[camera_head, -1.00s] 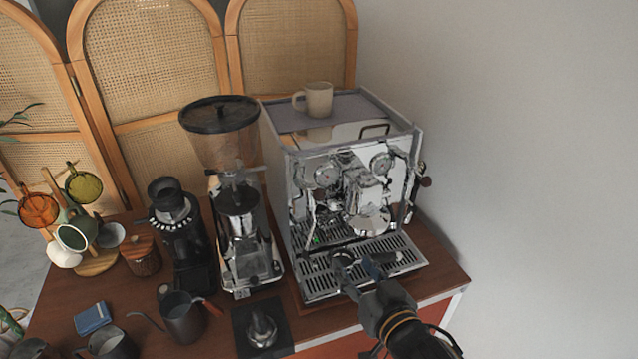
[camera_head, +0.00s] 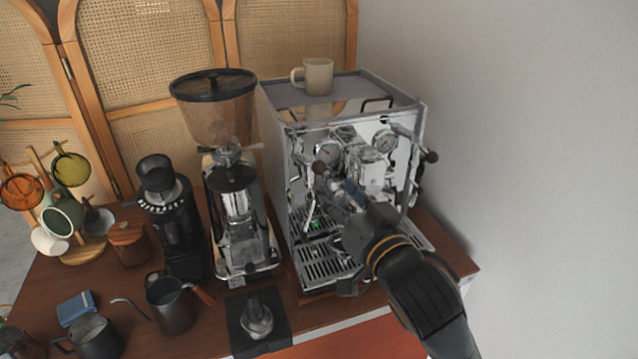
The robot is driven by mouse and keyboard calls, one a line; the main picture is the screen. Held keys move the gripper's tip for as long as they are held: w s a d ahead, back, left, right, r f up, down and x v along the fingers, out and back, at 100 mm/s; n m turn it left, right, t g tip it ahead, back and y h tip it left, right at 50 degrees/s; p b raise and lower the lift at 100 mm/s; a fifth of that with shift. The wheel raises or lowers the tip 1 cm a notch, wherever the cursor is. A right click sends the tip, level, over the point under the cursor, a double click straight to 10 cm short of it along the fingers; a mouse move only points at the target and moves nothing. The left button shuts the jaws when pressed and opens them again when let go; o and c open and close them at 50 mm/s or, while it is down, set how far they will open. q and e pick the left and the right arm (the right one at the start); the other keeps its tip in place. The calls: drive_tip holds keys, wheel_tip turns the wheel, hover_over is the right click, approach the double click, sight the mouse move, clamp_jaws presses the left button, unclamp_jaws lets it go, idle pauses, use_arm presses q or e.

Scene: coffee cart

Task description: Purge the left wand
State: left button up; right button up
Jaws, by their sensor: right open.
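The chrome espresso machine (camera_head: 272,160) stands at the right end of the wooden cart. Its left wand (camera_head: 308,212) is a thin chrome tube hanging at the left of the machine's front, over the drip tray (camera_head: 322,268). A dark round knob (camera_head: 319,167) shows above the wand. My right gripper (camera_head: 346,238) is open in front of the machine, to the right of the wand and below the knob. No contact with either can be made out. The gripper hides part of the group head area and drip tray. My left gripper is not in view.
A beige mug (camera_head: 319,76) stands on the machine's top. A grinder (camera_head: 232,190) stands close on the left, with a smaller black grinder (camera_head: 172,215) beyond it. A tamper (camera_head: 257,318) on a dark mat and a kettle (camera_head: 172,308) occupy the front. A wall closes the right.

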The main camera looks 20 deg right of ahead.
sight(322, 169)
drive_tip(key=w+p, duration=0.1)
drive_tip(key=w, duration=0.3)
drive_tip(key=w+p, duration=0.1)
drive_tip(key=w, duration=0.2)
drive_tip(key=shift+w+a+p, duration=0.1)
drive_tip(key=shift+a+p, duration=0.2)
drive_tip(key=shift+a, duration=0.05)
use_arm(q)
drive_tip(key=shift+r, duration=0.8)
use_arm(e)
drive_tip(key=shift+w, duration=0.7)
drive_tip(key=shift+c, duration=0.4)
